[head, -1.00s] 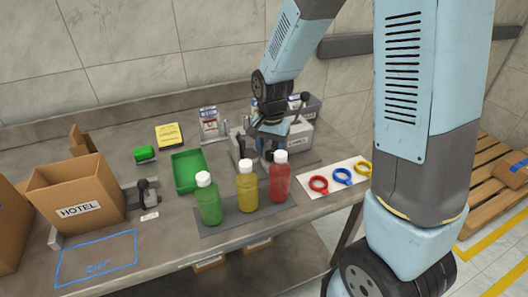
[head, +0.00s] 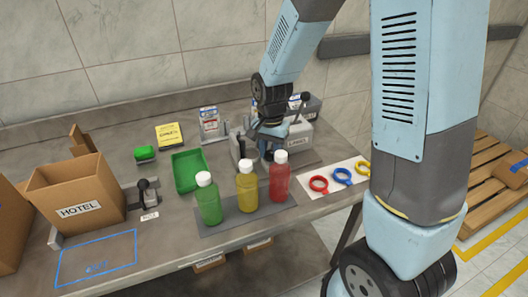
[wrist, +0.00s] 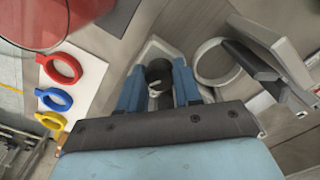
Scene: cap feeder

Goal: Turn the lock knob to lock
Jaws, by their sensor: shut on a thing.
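The lock knob (wrist: 159,70) is a dark round knob with a pale mark, in a light-coloured housing in the wrist view. My gripper (wrist: 158,86) has its two blue fingers on either side of the knob and is shut on it. In the head view my gripper (head: 267,143) is down at the grey feeder machine (head: 298,140), behind the yellow and red bottles. The knob is hidden there by the gripper and bottles. I cannot read its lock position.
A green bottle (head: 208,199), a yellow bottle (head: 247,187) and a red bottle (head: 279,176) stand close in front. A pale ring (wrist: 217,62) and a dark lever (wrist: 262,66) sit right of the knob. Coloured rings lie on a white card (head: 331,190). A green tray (head: 187,187) is left.

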